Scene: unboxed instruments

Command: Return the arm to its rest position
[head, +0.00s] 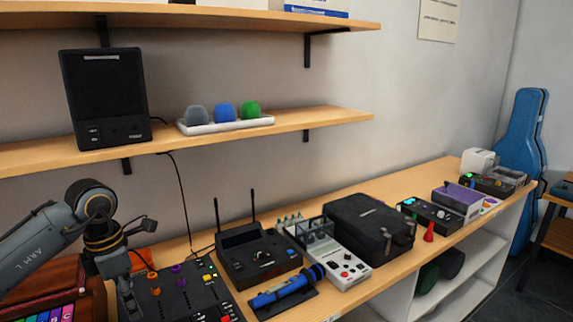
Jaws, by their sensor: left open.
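My left arm (45,245) comes in from the left edge and bends down at a dark joint. My left gripper (128,302) hangs at the lower left, over or close to the left side of a black panel with knobs (190,300). It is open, and I see nothing held in it. Its lower end is near the bottom edge of the picture, so I cannot tell whether it touches the panel. My right gripper is not in view.
A wooden case with coloured keys (50,300) lies left of the gripper. An orange box (142,259) sits behind it. A black console with two antennas (255,258), a blue microphone (285,291) and a black case (368,226) stand rightward. Shelves (230,134) hang above.

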